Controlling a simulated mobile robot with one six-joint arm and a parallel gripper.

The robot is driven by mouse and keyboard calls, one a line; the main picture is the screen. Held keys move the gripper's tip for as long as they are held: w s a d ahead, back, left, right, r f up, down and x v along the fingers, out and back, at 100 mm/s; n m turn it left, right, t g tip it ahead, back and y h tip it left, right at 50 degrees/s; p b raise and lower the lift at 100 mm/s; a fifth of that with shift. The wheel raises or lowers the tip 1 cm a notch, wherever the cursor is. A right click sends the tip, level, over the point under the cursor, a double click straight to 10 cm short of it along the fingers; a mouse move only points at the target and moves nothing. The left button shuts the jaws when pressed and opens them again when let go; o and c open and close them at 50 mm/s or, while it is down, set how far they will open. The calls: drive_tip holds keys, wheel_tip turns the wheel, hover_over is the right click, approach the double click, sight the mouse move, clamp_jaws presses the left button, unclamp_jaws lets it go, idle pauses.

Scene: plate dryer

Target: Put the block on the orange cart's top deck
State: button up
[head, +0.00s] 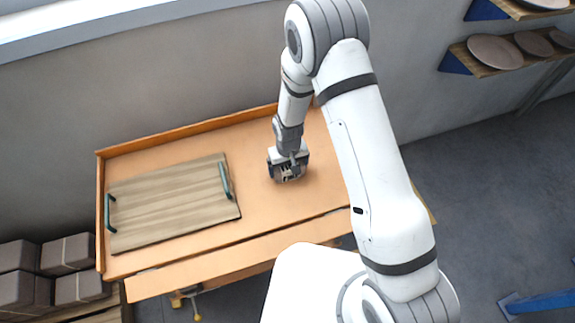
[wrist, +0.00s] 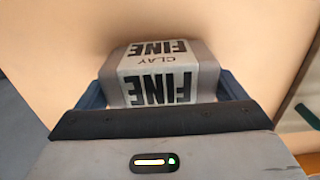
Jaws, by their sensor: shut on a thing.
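The block (wrist: 168,62) is grey with a white label reading "FINE" and "CLAY". In the wrist view it sits between the two dark blue fingers of my gripper, which are shut on it. In the head view my gripper (head: 287,174) points down over the right part of the orange cart's top deck (head: 262,143). The block is mostly hidden under the gripper there. I cannot tell whether the block touches the deck or hangs just above it.
A wooden board (head: 172,203) with two green handles lies on the deck's left part. Grey-brown wrapped blocks (head: 70,252) are stacked at the lower left. Plates (head: 495,51) stand on wall shelves at upper right. The deck around the gripper is clear.

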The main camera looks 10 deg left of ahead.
drive_tip(key=shift+f, duration=0.15)
drive_tip(key=o, duration=1.2)
drive_tip(key=shift+c, duration=0.2)
